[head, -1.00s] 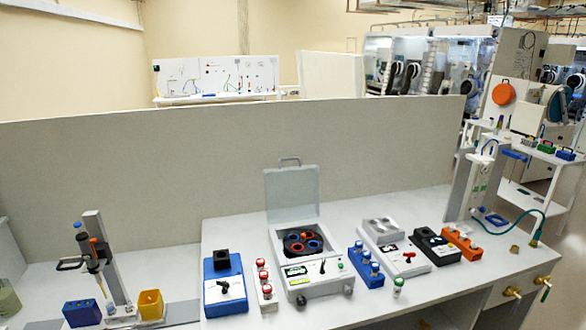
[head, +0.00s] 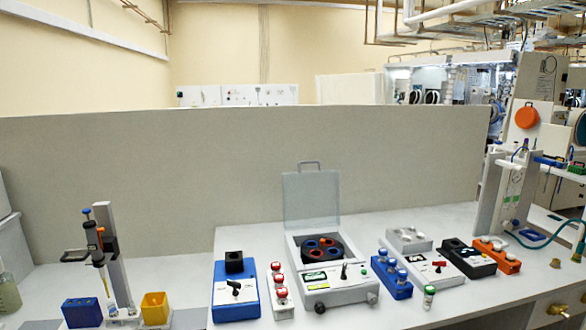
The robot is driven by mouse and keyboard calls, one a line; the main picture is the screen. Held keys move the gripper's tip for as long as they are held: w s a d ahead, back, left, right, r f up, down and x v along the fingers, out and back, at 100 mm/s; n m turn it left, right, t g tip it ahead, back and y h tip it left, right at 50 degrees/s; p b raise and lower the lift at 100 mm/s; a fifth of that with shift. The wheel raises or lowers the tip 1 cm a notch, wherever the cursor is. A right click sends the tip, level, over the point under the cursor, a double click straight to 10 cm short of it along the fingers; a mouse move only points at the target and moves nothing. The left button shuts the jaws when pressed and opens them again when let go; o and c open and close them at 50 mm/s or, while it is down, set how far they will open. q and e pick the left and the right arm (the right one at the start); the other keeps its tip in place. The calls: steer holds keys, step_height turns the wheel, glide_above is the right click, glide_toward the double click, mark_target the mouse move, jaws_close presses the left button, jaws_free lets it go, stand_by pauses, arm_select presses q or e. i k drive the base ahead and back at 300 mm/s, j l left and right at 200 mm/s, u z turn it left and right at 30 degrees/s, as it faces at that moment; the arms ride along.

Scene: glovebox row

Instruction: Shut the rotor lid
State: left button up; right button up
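The rotor lid (head: 311,198) is a clear grey panel with a handle on its top edge. It stands upright, open, at the back of the white centrifuge (head: 337,293) in the middle of the bench. The dark rotor (head: 320,247) with red and blue wells is uncovered below it. The centrifuge front has a small display, a lever and knobs. Neither of my grippers is in the head view.
A blue block device (head: 235,291) and a rack of red-capped vials (head: 280,291) stand left of the centrifuge. A blue vial rack (head: 391,279), a green-capped vial (head: 429,297) and a white device (head: 428,268) stand right. A grey partition (head: 180,180) rises behind. Some bench front is clear.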

mark_target(303, 162)
steer(key=i+l+u, duration=0.1)
steer(key=u, duration=0.25)
steer(key=i+l+u, duration=0.1)
steer(key=l+u, duration=0.5)
steer(key=u, duration=0.15)
steer(key=i+l, duration=0.05)
